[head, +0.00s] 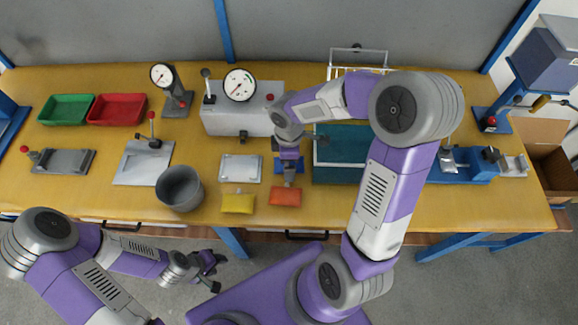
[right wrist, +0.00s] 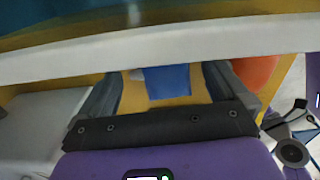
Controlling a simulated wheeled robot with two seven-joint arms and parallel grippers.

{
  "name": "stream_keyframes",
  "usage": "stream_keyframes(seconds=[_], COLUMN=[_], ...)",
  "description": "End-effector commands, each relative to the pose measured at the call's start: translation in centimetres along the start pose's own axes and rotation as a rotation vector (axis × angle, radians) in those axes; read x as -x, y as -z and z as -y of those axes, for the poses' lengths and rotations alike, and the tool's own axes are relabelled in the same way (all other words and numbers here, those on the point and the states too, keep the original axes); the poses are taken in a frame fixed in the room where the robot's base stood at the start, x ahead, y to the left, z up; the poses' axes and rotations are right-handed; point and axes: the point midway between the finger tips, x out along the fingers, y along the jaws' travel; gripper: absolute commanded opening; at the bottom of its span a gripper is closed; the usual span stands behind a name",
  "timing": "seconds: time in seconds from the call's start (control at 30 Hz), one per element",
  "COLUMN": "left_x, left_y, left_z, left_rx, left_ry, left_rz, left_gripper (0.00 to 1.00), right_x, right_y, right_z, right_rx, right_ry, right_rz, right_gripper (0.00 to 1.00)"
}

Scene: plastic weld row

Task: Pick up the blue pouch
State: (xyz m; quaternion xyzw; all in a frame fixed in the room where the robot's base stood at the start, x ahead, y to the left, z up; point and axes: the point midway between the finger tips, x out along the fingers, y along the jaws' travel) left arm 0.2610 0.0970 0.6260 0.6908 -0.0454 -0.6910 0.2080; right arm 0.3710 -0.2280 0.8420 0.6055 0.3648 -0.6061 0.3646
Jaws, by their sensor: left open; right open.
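The blue pouch (head: 277,165) lies on the yellow table, mostly hidden in the head view under my right gripper (head: 289,178). In the right wrist view the blue pouch (right wrist: 167,82) shows between the two spread fingers of my right gripper (right wrist: 163,88), its far part cut off by a pale rim. The right gripper is open and points down over it; I cannot tell if a finger touches it. My left gripper (head: 212,272) is open and empty, low in front of the table's front edge.
An orange pouch (head: 285,197) and a yellow pouch (head: 238,203) lie near the table's front edge. A white-rimmed teal tray (head: 337,174) is close on the right, a pale plate (head: 241,168) on the left. A grey bucket (head: 180,188) stands farther left.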

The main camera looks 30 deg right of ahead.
Motion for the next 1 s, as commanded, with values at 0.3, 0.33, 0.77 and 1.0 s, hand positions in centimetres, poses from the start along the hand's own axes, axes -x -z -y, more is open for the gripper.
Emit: stream_keyframes(seconds=[0.3, 0.33, 0.77, 1.0], left_x=[-0.2, -0.2, -0.2, 0.1], left_y=[0.0, 0.0, 0.0, 0.0], left_z=[0.1, 0.1, 0.1, -0.1], left_rx=[0.000, 0.000, 0.000, 0.000], left_ry=[0.000, 0.000, 0.000, 0.000], left_rz=[0.000, 0.000, 0.000, 0.000], left_gripper=[0.43, 0.43, 0.43, 0.43], right_x=[-0.7, -0.7, -0.7, 0.2], right_y=[0.0, 0.0, 0.0, 0.0], right_z=[0.0, 0.0, 0.0, 0.0], right_rx=[0.000, 0.000, 0.000, 0.000], right_ry=[-0.001, -0.001, -0.001, -0.002], right_rz=[-0.001, -0.001, -0.001, -0.001], right_gripper=[1.00, 0.98, 0.47, 0.47])
